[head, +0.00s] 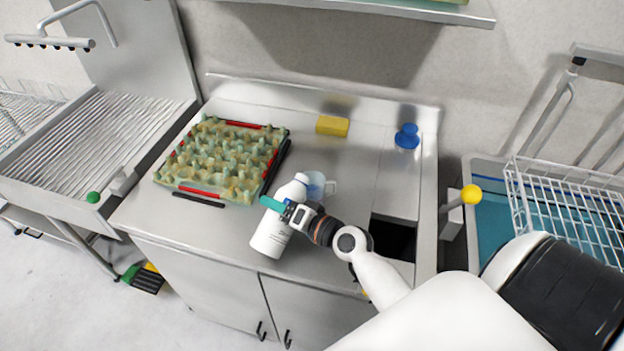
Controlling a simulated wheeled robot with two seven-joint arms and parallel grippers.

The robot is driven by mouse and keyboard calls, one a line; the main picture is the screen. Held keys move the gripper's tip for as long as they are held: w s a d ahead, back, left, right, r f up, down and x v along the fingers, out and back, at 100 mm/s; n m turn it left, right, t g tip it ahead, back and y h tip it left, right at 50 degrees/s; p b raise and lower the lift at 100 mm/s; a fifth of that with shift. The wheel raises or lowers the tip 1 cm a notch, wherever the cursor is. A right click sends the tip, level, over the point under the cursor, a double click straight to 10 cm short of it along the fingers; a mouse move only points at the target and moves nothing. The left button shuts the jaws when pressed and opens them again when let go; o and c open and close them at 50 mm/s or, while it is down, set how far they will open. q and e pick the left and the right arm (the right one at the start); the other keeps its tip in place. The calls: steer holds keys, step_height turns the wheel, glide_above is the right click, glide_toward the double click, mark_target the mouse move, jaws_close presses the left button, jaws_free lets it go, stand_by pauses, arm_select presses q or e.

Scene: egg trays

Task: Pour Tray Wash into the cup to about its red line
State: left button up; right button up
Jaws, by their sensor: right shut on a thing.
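A white bottle with dark print on its side (270,238) is at the front of the steel counter in the head view. It leans, with its top toward the upper right, close to the cup. My right gripper (277,205), with teal fingers, is shut on the bottle near its upper part. A clear bluish cup with a handle (327,187) stands on the counter just behind and right of the bottle's top. The bottle hides part of the cup. I cannot make out its red line or any liquid level. My left gripper is not in view.
A green egg tray (243,191) with red strips lies left on the counter (350,225). A yellow sponge (332,125) and a blue object (407,136) are at the back. A dark opening (393,237) is at the right. A white wire rack (565,205) stands over the blue basin.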

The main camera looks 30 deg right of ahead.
mark_target(290, 200)
steer(key=shift+r, duration=0.1)
steer(key=shift+w+d+r+n+t, duration=0.15)
steer(key=shift+d+r+n+t, duration=0.25)
steer(key=shift+n, duration=0.3)
steer(key=n, duration=0.1)
steer(key=d+r+n, duration=0.1)
steer(key=shift+w+r+n+h+b, duration=0.15)
steer(key=shift+w+n+h+b, duration=0.1)
steer(key=shift+n+h+b, duration=0.15)
steer(key=n, duration=0.2)
steer(key=r+n+t, duration=0.1)
steer(key=shift+s+a+n, duration=0.1)
steer(key=shift+a+n, duration=0.15)
steer(key=shift+n, duration=0.05)
steer(key=shift+a+r+n+p, duration=0.1)
steer(key=shift+r+n+p, duration=0.4)
steer(key=shift+r+p, duration=0.15)
steer(key=shift+f+n+t+b, duration=0.3)
steer(key=shift+n+t+b, duration=0.1)
steer(key=shift+n, duration=0.9)
steer(key=shift+h, duration=0.3)
